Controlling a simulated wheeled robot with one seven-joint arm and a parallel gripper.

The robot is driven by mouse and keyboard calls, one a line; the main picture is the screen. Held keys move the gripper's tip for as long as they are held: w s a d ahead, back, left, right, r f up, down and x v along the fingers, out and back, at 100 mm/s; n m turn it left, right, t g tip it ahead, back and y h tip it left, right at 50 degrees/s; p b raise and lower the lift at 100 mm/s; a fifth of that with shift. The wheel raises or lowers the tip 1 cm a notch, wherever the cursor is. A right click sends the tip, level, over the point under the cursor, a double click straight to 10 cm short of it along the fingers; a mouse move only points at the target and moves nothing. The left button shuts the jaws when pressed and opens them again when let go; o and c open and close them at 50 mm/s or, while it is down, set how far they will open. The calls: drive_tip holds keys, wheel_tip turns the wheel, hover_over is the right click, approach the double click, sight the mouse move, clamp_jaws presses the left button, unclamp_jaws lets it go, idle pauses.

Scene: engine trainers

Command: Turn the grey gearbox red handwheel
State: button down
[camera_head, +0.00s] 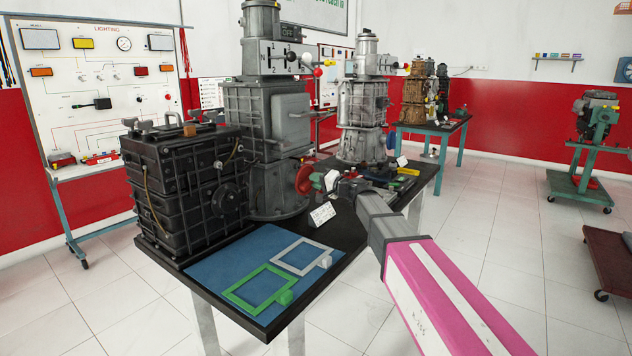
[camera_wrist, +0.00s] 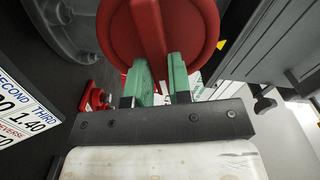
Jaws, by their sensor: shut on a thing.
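The grey gearbox (camera_head: 285,120) stands upright on the black table, with a gear-shift panel near its top. Its red handwheel (camera_head: 304,178) sits low on its right side. In the wrist view the red handwheel (camera_wrist: 180,35) is large at the top, with a raised bar across its face. My gripper (camera_head: 322,181) reaches the wheel from the right. In the wrist view its green fingers (camera_wrist: 160,78) stand either side of the bar's lower end, shut on it. The finger pads' inner contact is partly hidden by the bar.
A black gearbox (camera_head: 185,185) stands at the left on the same table (camera_head: 215,285). A blue mat (camera_head: 225,265) with green and grey frames lies in front. A small white card (camera_head: 322,215) stands close below my gripper. Another grey gearbox (camera_head: 362,105) is behind.

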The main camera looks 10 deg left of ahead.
drive_tip(key=m, duration=0.6)
drive_tip(key=shift+f, duration=0.35)
drive_tip(key=shift+m, duration=0.4)
drive_tip(key=c, duration=1)
unclamp_jaws()
drive_tip(key=shift+c, duration=0.2)
drive_tip(key=v, duration=1.1)
